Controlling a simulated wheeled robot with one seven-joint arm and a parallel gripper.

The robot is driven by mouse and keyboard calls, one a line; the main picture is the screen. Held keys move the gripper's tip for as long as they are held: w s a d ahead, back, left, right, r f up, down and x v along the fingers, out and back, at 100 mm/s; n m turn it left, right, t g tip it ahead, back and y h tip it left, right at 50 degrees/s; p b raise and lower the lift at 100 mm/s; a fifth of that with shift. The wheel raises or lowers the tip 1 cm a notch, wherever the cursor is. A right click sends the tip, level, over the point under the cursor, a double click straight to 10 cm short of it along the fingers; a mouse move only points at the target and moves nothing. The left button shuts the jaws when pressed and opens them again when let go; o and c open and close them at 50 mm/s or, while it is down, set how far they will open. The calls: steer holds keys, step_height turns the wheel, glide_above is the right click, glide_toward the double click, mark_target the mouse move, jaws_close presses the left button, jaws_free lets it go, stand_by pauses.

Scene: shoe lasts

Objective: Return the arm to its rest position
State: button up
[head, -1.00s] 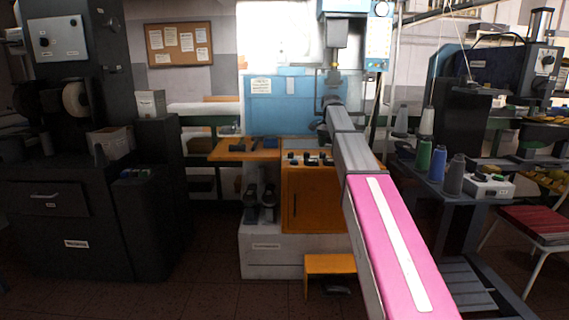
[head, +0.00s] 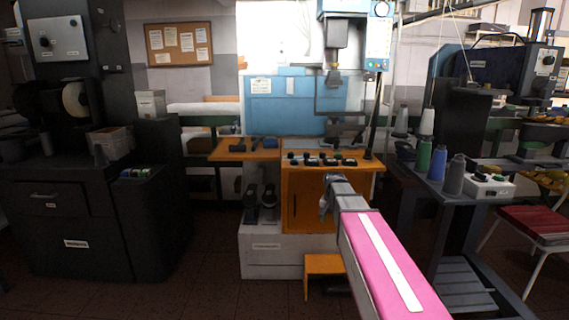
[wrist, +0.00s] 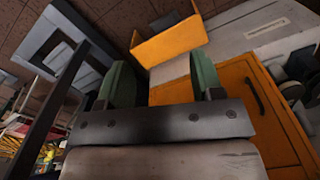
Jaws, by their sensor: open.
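My arm (head: 385,265), with its pink link and white stripe, reaches in from the lower right of the head view. Its grey forward part ends in front of the orange cabinet of the blue machine. My gripper (head: 325,208) hangs there, small and dark, pointing downward. In the wrist view my gripper (wrist: 163,78) shows two green fingers set well apart. It is open, with nothing between the fingers. Its tips point toward the floor-level area by the cabinet.
The orange cabinet (head: 305,205) stands close behind my gripper, with a small orange step (head: 323,264) below. A side table (head: 440,184) with thread spools is at right, near a red chair (head: 535,222). Dark machinery (head: 70,215) fills the left. Floor between is clear.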

steer(key=s+f+n, duration=0.2)
steer(key=s+f, duration=0.4)
steer(key=s, duration=0.3)
steer(key=s+f+n, duration=0.2)
steer(key=s+f, duration=0.5)
steer(key=s, duration=0.3)
steer(key=shift+s, duration=0.25)
